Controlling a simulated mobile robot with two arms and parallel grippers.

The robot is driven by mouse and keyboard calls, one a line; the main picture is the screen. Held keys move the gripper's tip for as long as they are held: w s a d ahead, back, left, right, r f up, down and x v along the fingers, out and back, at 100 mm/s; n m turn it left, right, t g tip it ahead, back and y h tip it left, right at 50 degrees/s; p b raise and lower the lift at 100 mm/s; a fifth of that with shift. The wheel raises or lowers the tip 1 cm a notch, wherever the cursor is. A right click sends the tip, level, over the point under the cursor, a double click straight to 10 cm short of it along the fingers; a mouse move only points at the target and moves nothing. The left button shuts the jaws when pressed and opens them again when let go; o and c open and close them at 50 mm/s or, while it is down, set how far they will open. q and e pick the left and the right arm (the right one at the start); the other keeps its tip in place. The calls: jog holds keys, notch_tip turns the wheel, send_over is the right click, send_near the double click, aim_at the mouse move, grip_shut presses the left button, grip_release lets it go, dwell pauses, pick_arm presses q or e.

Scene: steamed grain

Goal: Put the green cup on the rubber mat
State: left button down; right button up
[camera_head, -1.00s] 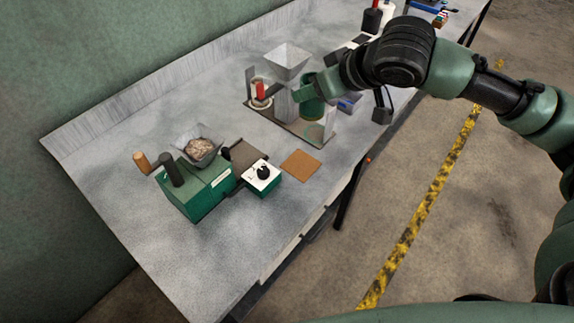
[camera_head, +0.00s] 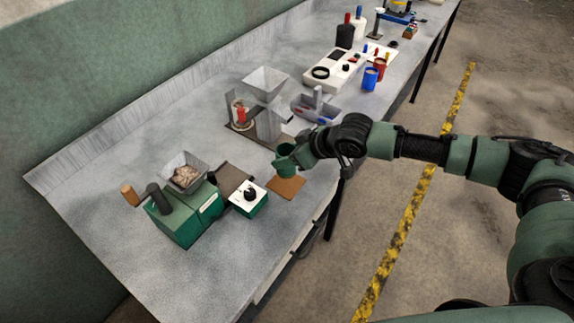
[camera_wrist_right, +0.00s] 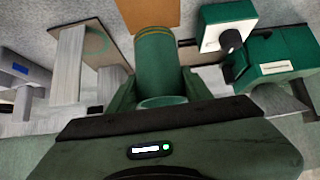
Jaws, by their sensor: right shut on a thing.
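The green cup (camera_head: 286,166) is held in my right gripper (camera_head: 299,154). In the head view it overlaps the far edge of the brown square rubber mat (camera_head: 287,189), and I cannot tell how high it is above it. In the right wrist view the cup (camera_wrist_right: 160,62) sits between the fingers of my right gripper (camera_wrist_right: 160,90), with its open rim towards the camera. The mat (camera_wrist_right: 149,12) shows beyond the cup's base, partly hidden by it. My left gripper is not in view.
A white and green control box (camera_head: 248,198) and a green machine with a hopper (camera_head: 184,217) stand left of the mat. A grey funnel stand (camera_head: 268,122) is behind the cup. The table's front edge is close to the mat.

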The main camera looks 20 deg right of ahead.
notch_tip(320, 180, down, 5)
jog(key=shift+r+p, duration=0.1)
jog(key=shift+p, duration=0.25)
jog(key=shift+f, duration=0.2)
jog(key=shift+f, duration=0.15)
jog(key=o, duration=1.5)
jog(key=b+v, duration=0.1)
jog(key=v, duration=1.1)
jog(key=shift+b, duration=0.3)
jog(key=shift+a, duration=0.1)
